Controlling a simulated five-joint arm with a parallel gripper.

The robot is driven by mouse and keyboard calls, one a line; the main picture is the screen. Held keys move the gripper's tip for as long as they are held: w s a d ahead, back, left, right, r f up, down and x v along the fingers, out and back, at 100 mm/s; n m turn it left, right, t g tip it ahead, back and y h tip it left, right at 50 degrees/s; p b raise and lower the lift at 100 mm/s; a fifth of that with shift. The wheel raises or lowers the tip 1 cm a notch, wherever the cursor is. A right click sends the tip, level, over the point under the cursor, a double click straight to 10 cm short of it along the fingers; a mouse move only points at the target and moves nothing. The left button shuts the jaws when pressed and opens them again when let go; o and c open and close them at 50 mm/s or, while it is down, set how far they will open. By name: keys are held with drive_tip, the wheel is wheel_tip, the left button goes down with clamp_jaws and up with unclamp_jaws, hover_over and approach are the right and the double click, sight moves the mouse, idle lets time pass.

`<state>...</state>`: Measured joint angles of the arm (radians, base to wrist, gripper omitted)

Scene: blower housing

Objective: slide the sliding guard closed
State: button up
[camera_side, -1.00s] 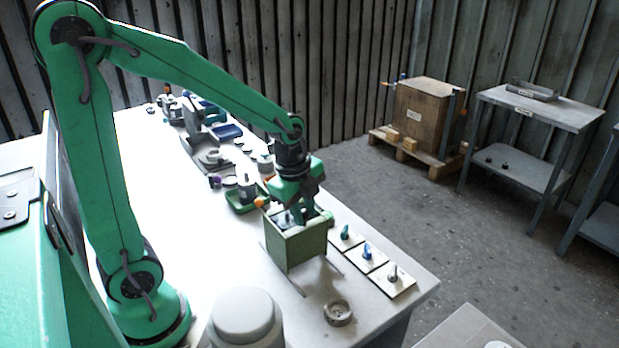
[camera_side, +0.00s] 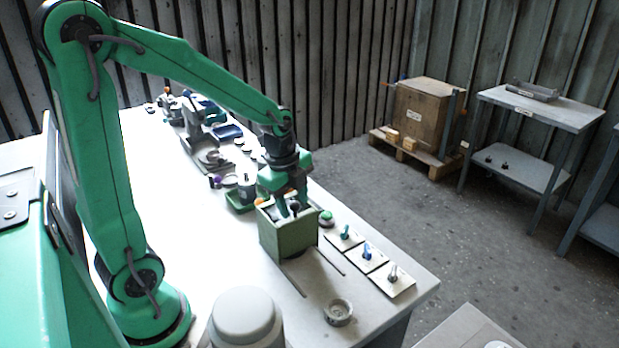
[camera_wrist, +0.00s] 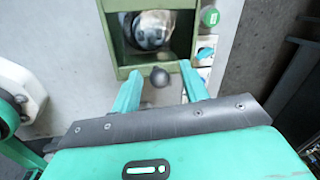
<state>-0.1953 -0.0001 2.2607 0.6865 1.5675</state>
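The sliding guard is a green open-topped box (camera_side: 288,236) on two dark slots in the white table; it also shows in the wrist view as a green frame (camera_wrist: 185,45). A dark ball knob (camera_wrist: 160,77) stands at the guard's near side and also shows in the side view (camera_side: 295,206). My gripper (camera_wrist: 161,70) is open, with a finger on each side of the knob and gaps visible. In the side view my gripper (camera_side: 293,208) points down at the guard.
A green button (camera_side: 326,217) and several switch plates (camera_side: 367,253) line the table's right side. A small round dish (camera_side: 338,312) sits near the front edge. A green tray (camera_side: 240,201) and clutter lie behind the guard. The slots in front of the guard are clear.

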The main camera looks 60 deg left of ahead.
drive_tip(key=shift+r, duration=0.1)
wheel_tip(320, 180, up, 8)
drive_tip(key=s, duration=0.1)
drive_tip(key=shift+s+d+f, duration=0.15)
drive_tip(key=shift+s+f, duration=0.1)
idle(0.3)
drive_tip(key=s+d+r+n+t, duration=0.1)
drive_tip(key=s+d+n, duration=0.2)
drive_tip(key=s+n, duration=0.2)
drive_tip(key=s+d+r+n+t, duration=0.2)
drive_tip(key=s+n, duration=0.3)
drive_tip(key=n, duration=0.5)
drive_tip(key=shift+s+d+r+n, duration=0.15)
drive_tip(key=shift+d+n, duration=0.25)
drive_tip(key=shift+d, duration=0.35)
drive_tip(key=shift+c, duration=0.5)
